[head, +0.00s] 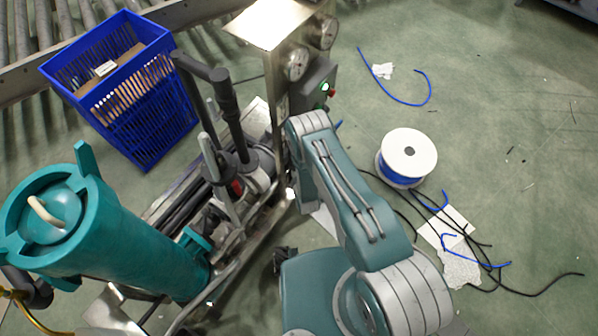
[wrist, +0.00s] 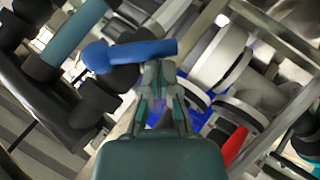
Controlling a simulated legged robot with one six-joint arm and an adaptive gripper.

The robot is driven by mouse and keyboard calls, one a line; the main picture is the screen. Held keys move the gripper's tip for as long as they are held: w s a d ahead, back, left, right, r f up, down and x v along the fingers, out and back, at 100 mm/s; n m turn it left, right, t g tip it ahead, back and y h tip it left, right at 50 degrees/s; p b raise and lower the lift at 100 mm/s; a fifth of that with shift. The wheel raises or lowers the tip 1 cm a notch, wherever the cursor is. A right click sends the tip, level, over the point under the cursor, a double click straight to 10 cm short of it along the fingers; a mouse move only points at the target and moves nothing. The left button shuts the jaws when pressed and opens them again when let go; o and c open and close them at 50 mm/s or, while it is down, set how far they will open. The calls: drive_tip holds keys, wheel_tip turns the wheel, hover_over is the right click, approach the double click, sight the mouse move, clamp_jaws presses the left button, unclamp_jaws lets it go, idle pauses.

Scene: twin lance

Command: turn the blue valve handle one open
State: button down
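The blue valve handle (wrist: 130,55) lies nearly level across the upper middle of the wrist view, with a rounded hub at its left end. My gripper (wrist: 159,68) is just below the handle's right half. Its two fingers come together at the tips, which meet or overlap the handle's lower edge. I cannot tell whether they touch it. The handle does not appear to be between the fingers. In the head view my arm hides the gripper and most of the valve area.
A red part (wrist: 235,146) and metal flanges (wrist: 218,58) are close right of my gripper. In the head view, a teal cylinder (head: 110,235) and dark pipes (head: 228,105) stand left, with a blue crate (head: 150,110) behind. A cable spool (head: 408,152) and loose cables lie right.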

drive_tip(key=shift+w+d+f, duration=0.15)
drive_tip(key=shift+f, duration=0.35)
drive_tip(key=shift+w+d+f, duration=0.1)
drive_tip(key=shift+d+f, duration=0.05)
drive_tip(key=shift+f, duration=0.35)
drive_tip(key=shift+w+d+f, duration=0.45)
drive_tip(key=shift+w+f, duration=0.2)
drive_tip(key=shift+f, duration=0.1)
drive_tip(key=shift+w+d+f, duration=0.1)
